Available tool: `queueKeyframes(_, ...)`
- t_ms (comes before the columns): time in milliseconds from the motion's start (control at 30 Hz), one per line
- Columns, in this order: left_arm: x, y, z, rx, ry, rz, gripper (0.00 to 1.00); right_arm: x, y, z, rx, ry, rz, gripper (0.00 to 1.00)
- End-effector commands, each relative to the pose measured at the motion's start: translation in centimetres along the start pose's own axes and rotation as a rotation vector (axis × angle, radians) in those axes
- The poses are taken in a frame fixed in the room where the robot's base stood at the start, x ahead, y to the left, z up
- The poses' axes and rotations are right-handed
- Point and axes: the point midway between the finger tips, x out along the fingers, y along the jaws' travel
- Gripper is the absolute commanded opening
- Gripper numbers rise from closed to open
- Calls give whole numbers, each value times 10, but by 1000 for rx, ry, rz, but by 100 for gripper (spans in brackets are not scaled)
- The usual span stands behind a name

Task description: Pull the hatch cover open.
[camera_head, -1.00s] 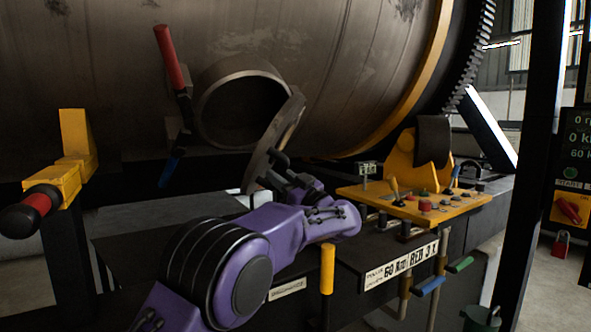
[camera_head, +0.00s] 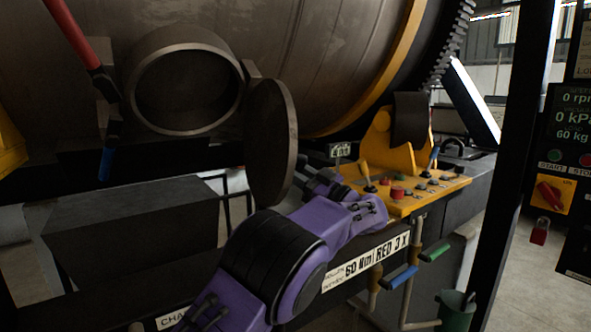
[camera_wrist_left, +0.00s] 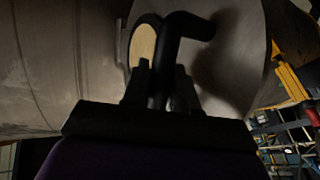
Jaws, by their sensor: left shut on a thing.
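The hatch cover (camera_head: 270,143) is a round dark metal disc, swung out on its hinge to the right of the round hatch opening (camera_head: 187,88) in the big drum. The opening is uncovered. My left gripper sits behind and below the cover in the head view, its fingertips hidden there. In the left wrist view the left gripper (camera_wrist_left: 161,88) is shut on the black bent handle (camera_wrist_left: 187,27) of the hatch cover (camera_wrist_left: 232,50). My right gripper is in neither view.
A yellow control panel (camera_head: 405,190) with knobs and levers lies just right of my left arm. A red and black lever (camera_head: 75,35) stands left of the opening. A dark post (camera_head: 515,150) rises at the right, beside a display panel (camera_head: 572,130). A green bucket (camera_head: 455,312) stands low at right.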

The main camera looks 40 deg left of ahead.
Motion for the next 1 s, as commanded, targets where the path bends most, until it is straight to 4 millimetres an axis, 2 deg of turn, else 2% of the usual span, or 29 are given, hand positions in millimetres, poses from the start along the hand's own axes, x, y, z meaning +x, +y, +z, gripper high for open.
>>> queueKeyframes(33,1,2,-5,-6,7,-2,0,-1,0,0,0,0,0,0)
queueKeyframes(467,-2,4,-6,-10,5,-3,0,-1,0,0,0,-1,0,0)
queueKeyframes(500,-2,4,-5,-10,4,-3,41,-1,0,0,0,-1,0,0)
queueKeyframes(533,-2,4,-5,-10,4,-3,48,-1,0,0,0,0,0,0)
queueKeyframes(833,-5,3,-1,-6,1,-5,48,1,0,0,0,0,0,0)
queueKeyframes(933,-18,2,1,-7,3,-4,48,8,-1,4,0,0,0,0)
queueKeyframes(1000,-34,2,3,-7,3,-3,48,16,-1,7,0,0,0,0)
